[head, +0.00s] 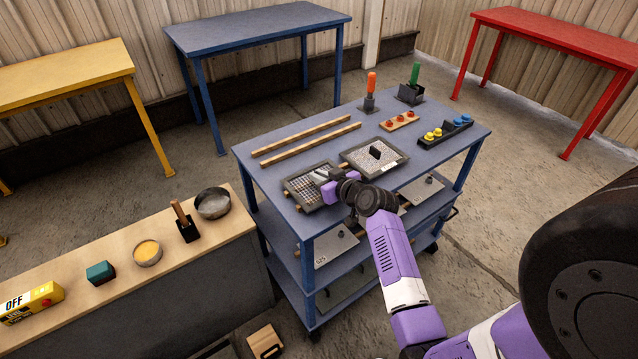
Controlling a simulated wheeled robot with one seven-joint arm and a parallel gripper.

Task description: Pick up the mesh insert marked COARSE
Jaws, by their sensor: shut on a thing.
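A mesh insert with a wide, open grid (298,192) lies in a dark frame on the top of the blue cart, at the left front. No marking on it can be read from here. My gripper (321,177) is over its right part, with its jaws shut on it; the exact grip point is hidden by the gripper. I cannot tell whether the insert is raised off its wooden supports. A second, finer-looking insert (360,160) with an upright black handle lies just right and behind, apart from my gripper.
Two wooden strips (305,139) lie behind the inserts. Red-knobbed block (399,121), a dark tray (445,132) with yellow and blue pieces, and orange (371,82) and green (414,74) upright handles stand toward the back right. A wooden counter (65,268) is at left.

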